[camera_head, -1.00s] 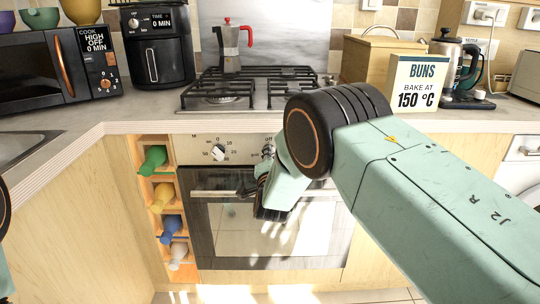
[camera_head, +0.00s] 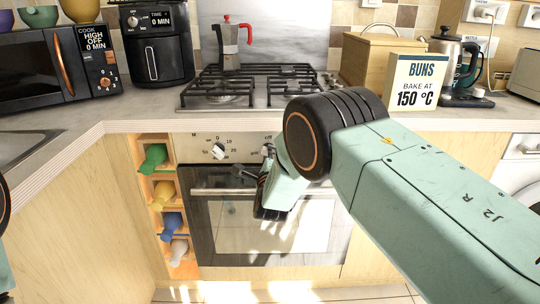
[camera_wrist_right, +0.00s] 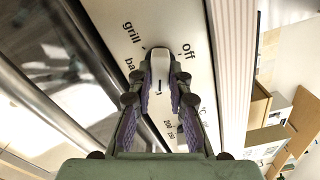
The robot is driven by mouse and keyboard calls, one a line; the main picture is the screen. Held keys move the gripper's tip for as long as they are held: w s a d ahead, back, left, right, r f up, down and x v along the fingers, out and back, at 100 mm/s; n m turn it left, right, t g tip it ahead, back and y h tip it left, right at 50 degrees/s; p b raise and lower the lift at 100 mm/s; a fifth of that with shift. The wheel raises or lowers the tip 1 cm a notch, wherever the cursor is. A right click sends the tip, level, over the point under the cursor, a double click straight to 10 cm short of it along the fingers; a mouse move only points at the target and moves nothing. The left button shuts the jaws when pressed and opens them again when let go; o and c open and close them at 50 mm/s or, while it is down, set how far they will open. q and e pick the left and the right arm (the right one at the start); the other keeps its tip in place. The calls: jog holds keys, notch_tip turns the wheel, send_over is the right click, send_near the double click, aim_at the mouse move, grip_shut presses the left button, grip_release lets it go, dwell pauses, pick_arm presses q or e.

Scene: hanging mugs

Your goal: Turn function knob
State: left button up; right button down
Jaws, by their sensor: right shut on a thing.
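The function knob (camera_wrist_right: 157,62) is a white knob on the oven's pale control panel, with "off", "grill" and "ba..." printed around it in the right wrist view. My right gripper (camera_wrist_right: 161,77) is shut on the knob, its two purple-padded fingers on either side of it. In the head view my right gripper (camera_head: 262,168) is at the oven front, below the "off" print, and mostly hides the knob. My left gripper is out of view; only a bit of my left arm shows at the left edge.
The timer knob (camera_head: 218,150) sits left on the same panel. The oven door handle (camera_head: 222,191) runs just below. The counter edge (camera_head: 200,126) overhangs above. A bottle rack (camera_head: 158,215) stands left of the oven.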

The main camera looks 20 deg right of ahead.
jog(key=shift+m, duration=0.6)
jog(key=shift+r+m, duration=0.1)
jog(key=shift+m, duration=0.2)
jog(key=c, duration=1.3)
grip_release()
jog(key=shift+o, duration=0.2)
jog(key=v, duration=1.2)
